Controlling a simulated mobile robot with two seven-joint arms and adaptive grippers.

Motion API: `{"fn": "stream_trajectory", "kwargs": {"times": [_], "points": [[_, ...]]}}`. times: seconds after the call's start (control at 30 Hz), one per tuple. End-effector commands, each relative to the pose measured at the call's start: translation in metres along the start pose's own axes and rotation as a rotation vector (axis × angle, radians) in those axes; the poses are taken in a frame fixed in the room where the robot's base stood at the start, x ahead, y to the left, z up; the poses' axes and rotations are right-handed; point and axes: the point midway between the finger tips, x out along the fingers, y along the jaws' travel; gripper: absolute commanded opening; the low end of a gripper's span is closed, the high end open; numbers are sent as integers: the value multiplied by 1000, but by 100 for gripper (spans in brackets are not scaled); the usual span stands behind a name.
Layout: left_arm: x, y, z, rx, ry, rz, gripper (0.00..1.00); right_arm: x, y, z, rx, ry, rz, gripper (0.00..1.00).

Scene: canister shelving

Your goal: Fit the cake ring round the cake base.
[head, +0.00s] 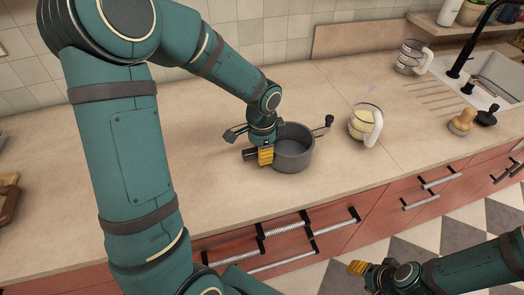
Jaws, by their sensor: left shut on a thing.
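A grey round cake ring (297,155) stands upright on the counter, left of the middle of the worktop. A dark handle-like part sticks out at its upper right. My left gripper (265,156), with yellow fingertips, is at the ring's left side and shut on it, beside a short dark part there. The fingers hide some of the ring's wall. A grey floor shows inside the ring, but I cannot tell a separate cake base from it. My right gripper (358,268) is low at the bottom right, in front of the counter, away from the ring; its opening is unclear.
A clear jug (362,121) with yellow contents and a white handle stands right of the ring. Another jug (411,57) stands farther back. The counter between ring and jug is clear.

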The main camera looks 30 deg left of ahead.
Motion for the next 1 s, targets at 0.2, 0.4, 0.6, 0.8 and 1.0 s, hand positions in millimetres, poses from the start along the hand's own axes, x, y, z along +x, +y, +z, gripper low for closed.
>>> {"fn": "stream_trajectory", "kwargs": {"times": [0.2,0.4,0.6,0.8,1.0], "points": [[4,0,0,0,0,0,0,3,1,0,0,0,0,47],[8,0,0,0,0,0,0,6,2,1,0,0,0,47],[12,0,0,0,0,0,0,9,3,1,0,0,0,47],[13,0,0,0,0,0,0,10,4,1,0,0,0,47],[13,0,0,0,0,0,42,9,4,1,0,0,0,47]]}}
